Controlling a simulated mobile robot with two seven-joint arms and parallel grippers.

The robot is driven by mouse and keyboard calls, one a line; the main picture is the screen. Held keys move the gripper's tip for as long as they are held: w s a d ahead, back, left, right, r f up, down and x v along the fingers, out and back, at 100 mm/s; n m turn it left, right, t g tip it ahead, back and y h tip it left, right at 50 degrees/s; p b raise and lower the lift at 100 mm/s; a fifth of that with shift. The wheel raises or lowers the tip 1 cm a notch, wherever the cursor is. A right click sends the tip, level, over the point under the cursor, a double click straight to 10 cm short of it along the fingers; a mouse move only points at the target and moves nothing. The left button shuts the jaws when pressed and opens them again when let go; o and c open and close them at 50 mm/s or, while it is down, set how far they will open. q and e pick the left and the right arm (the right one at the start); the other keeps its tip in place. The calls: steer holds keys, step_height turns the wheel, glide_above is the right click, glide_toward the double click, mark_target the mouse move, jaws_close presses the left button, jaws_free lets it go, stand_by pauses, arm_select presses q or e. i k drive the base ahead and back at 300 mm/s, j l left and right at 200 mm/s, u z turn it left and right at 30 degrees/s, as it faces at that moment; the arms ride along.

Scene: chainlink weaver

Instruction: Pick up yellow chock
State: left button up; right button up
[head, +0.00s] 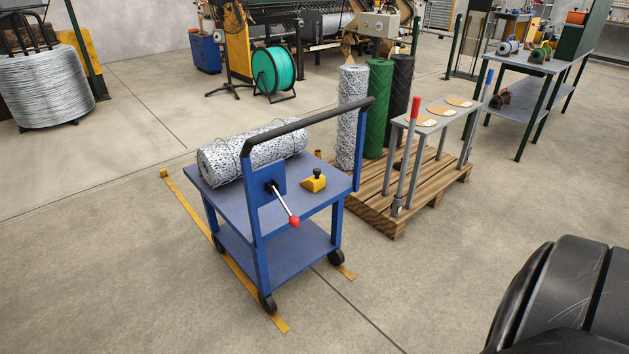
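The yellow chock (313,183) is a small wedge with a black knob on top. It sits on the top deck of the blue cart (221,206), towards the right side. The cart's black handle bar and blue uprights stand on the near side of it. A lever with a red knob (294,221) sticks out from the cart to the left of the chock. Neither of my grippers shows in the head view.
A roll of wire mesh (255,152) lies on the cart's deck behind the chock. A wooden pallet (389,222) with upright mesh rolls and a grey stand is to the right of the cart. Bare concrete floor (160,290) lies in front and to the left.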

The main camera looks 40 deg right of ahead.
mark_target(313, 183)
steer(key=i+l+u, duration=0.15)
steer(key=l, duration=1.25)
steer(key=i+l+u, duration=0.2)
steer(key=l, duration=1.2)
steer(key=l+u, duration=0.15)
steer(key=l, duration=1.25)
steer(key=i, duration=0.05)
